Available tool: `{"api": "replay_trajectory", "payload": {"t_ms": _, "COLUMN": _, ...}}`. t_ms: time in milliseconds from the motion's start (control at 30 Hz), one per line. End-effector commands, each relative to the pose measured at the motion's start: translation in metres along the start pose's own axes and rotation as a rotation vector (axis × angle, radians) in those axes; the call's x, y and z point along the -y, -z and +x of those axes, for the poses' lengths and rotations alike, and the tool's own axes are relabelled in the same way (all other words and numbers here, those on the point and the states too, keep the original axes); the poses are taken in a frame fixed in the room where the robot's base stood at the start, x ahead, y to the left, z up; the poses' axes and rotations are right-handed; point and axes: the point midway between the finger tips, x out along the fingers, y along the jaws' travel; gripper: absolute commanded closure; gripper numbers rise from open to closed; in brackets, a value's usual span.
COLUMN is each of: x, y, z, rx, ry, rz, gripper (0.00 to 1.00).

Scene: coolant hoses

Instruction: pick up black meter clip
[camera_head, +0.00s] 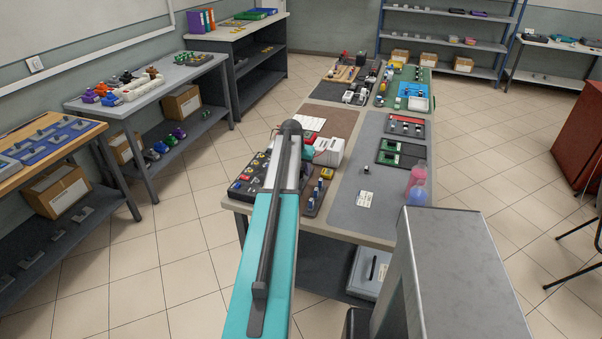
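I cannot make out the black meter clip for certain. A small dark item (366,169) stands on the grey mat (345,205) of the long middle table, but it is too small to identify. My teal and grey arm reaches forward over the near left part of that table and hides some of what lies there. My gripper's fingers do not show; the far end of the arm hides them.
A white card (366,199) and pink and blue bottles (416,195) are on the near part of the table. A white box-shaped device (329,151) and a dark panel with coloured knobs (246,187) are near my arm.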

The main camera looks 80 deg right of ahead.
Motion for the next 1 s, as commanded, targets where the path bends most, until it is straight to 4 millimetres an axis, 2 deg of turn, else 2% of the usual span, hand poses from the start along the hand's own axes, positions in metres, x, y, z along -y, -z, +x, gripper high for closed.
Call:
{"api": "replay_trajectory", "payload": {"t_ms": 200, "x": -0.0003, "y": 0.0002, "z": 0.0097, "rx": -0.001, "ry": 0.000, "rz": 0.000, "gripper": 0.66}}
{"api": "replay_trajectory", "payload": {"t_ms": 700, "x": -0.0009, "y": 0.0001, "z": 0.0096, "rx": -0.001, "ry": 0.000, "rz": 0.001, "gripper": 0.66}}
{"api": "replay_trajectory", "payload": {"t_ms": 733, "x": -0.0009, "y": 0.0002, "z": 0.0096, "rx": -0.001, "ry": 0.000, "rz": 0.001, "gripper": 0.67}}
{"api": "replay_trajectory", "payload": {"t_ms": 933, "x": -0.0010, "y": 0.0003, "z": 0.0096, "rx": -0.001, "ry": 0.000, "rz": 0.001, "gripper": 1.00}}
{"api": "replay_trajectory", "payload": {"t_ms": 1000, "x": -0.0010, "y": 0.0003, "z": 0.0095, "rx": -0.001, "ry": 0.000, "rz": 0.001, "gripper": 1.00}}
